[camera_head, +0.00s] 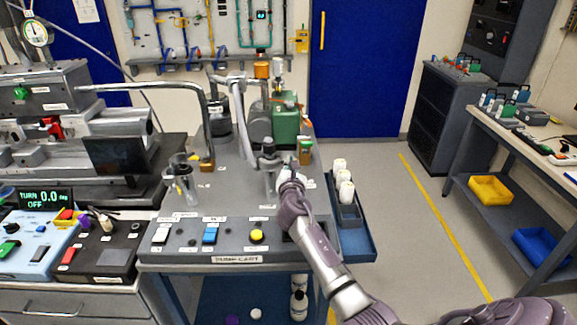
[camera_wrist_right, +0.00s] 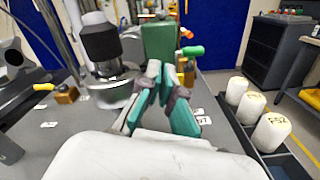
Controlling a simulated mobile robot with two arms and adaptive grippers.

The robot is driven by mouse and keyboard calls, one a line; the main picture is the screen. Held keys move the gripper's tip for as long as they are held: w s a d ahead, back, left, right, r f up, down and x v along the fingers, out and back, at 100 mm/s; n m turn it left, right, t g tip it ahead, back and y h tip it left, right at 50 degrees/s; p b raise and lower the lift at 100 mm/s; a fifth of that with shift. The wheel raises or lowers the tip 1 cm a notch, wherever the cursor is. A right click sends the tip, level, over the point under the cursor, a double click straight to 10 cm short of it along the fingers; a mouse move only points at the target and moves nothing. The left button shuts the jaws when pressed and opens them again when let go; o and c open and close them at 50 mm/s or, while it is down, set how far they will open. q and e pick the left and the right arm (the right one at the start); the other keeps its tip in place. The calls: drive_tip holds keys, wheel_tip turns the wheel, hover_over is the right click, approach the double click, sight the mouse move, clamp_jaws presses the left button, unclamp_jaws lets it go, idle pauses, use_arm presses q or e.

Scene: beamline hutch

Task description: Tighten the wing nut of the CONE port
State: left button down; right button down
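My right gripper (camera_head: 290,172) reaches over the pump cart (camera_head: 236,260), just right of a port with a dark top (camera_head: 268,160). In the right wrist view this port has a black cap (camera_wrist_right: 100,40) above a silver round clamp (camera_wrist_right: 112,88). The teal-padded fingers of my right gripper (camera_wrist_right: 161,72) lean together with their tips close, beside the clamp's right side. I cannot tell whether anything thin is between the tips. The wing nut is not distinguishable, and I cannot read which port is CONE. My left gripper is not in view.
A green pump body (camera_head: 285,122) stands behind. White bottles (camera_head: 346,190) stand in a blue side tray (camera_head: 350,238) at the cart's right. Another clear-sided port (camera_head: 180,180) is at the left. Buttons line the cart's front. The floor (camera_head: 405,215) to the right is clear.

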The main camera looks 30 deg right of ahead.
drive_tip(key=f+m+b, duration=0.1)
drive_tip(key=m+b, duration=0.2)
drive_tip(key=m, duration=0.3)
drive_tip(key=f+m+b, duration=0.1)
drive_tip(key=m+b, duration=0.2)
drive_tip(key=m, duration=0.4)
drive_tip(key=f+m+b, duration=0.1)
drive_tip(key=m+b, duration=0.2)
drive_tip(key=m, duration=0.4)
drive_tip(key=shift+s+d+f, duration=0.1)
drive_tip(key=shift+s+d, duration=0.1)
drive_tip(key=shift+d, duration=0.1)
drive_tip(key=shift+m, duration=0.3)
drive_tip(key=c, duration=1.6)
unclamp_jaws()
drive_tip(key=shift+c, duration=0.2)
drive_tip(key=shift+s, duration=0.1)
